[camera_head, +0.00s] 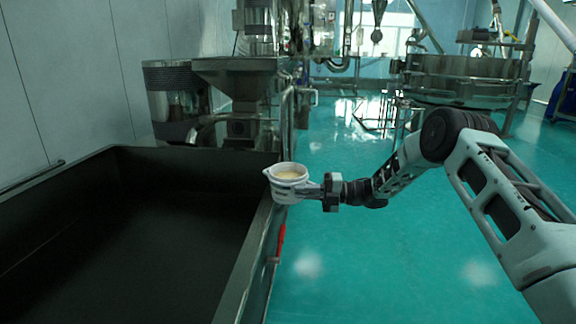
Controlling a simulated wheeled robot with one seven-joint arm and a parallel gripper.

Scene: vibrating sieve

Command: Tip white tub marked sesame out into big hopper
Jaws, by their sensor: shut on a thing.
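The white tub (284,191) shows near the middle of the head view, with pale contents inside and small dark marking on its side that I cannot read. It is upright. My gripper (312,190) comes from the right and is shut on the tub's right side. The big dark hopper (256,233) fills the lower left, open at the top. The tub is beside the hopper's right rim, near its far right corner, and overlaps the rim in the picture. I cannot tell how high it is above it.
A red handle (281,242) is on the hopper's outer right side. A steel machine with a funnel (240,75) stands behind the hopper. A large round steel vessel (465,75) stands at the back right. The green floor (380,265) right of the hopper is clear.

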